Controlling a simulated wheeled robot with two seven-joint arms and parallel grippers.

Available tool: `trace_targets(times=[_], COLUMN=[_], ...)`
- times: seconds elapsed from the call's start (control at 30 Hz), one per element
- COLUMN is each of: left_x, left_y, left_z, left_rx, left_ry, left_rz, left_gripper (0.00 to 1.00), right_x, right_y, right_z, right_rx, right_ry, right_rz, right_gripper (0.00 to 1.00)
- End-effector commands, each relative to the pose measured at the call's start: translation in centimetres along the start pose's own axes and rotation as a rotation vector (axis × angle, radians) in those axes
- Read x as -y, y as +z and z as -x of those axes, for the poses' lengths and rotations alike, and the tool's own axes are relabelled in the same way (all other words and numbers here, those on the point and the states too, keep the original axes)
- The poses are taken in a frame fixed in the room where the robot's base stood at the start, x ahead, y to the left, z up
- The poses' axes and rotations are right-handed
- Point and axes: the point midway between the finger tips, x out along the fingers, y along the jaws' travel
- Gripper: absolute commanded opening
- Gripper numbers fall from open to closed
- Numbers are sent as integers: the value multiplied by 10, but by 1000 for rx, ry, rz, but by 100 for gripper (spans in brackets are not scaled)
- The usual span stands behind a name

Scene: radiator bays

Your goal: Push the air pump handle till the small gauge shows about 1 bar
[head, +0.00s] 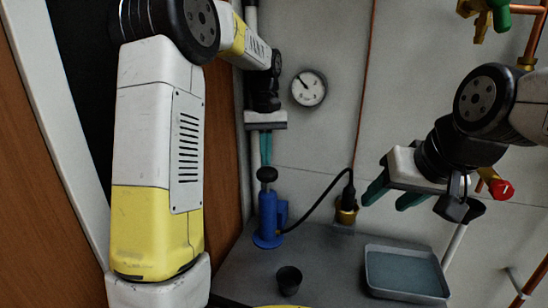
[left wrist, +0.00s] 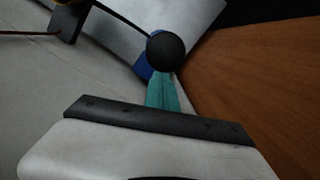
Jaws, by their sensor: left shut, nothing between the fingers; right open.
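The blue air pump (head: 268,218) stands upright on the grey shelf. Its round black handle knob (head: 267,174) tops it and also shows in the left wrist view (left wrist: 167,52). My left gripper (head: 266,162) is shut and empty, pointing down with its teal fingertips just above the knob; whether they touch it I cannot tell. The small round gauge (head: 309,89) hangs on the wall above; its needle points to the upper left, and its numbers are too small to read. My right gripper (head: 385,198) is open and empty, in front of the wall on the right.
A black hose (head: 322,197) runs from the pump to a brass fitting (head: 346,212). A black cup (head: 289,280) and a grey tray (head: 405,272) stand on the shelf (head: 326,262). A red-handled valve (head: 501,189) is near my right gripper. A wooden panel (head: 224,150) is left of the pump.

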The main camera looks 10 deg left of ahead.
Motion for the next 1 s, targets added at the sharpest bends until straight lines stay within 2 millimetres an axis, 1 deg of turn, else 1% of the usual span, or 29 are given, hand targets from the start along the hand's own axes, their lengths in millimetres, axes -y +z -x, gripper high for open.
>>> trace_targets(times=[0.07, 0.13, 0.3, 0.4, 0.5, 0.63, 1.0], left_x=[0, 0, -1, 0, 0, 0, 0], left_y=[1, 0, 0, -1, -1, 0, 0], left_z=[6, 16, 46, 61, 71, 76, 77], left_rx=[3, 2, -2, -1, -1, -1, -1], left_ry=[-1, 0, 1, 1, 1, 0, 0], left_rz=[-1, -1, -1, 0, 0, 0, 0], left_gripper=[0, 0, 0, 0, 0, 0, 0], right_x=[0, 0, 0, 0, 0, 0, 0], right_y=[0, 0, 0, 0, 0, 0, 0], right_z=[0, 0, 0, 0, 0, 0, 0], right_rx=[0, 0, 0, 0, 0, 0, 0], right_ry=[0, 0, 0, 0, 0, 0, 0], right_rz=[0, 0, 0, 0, 0, 0, 0], right_gripper=[51, 51, 51, 51, 51, 51, 51])
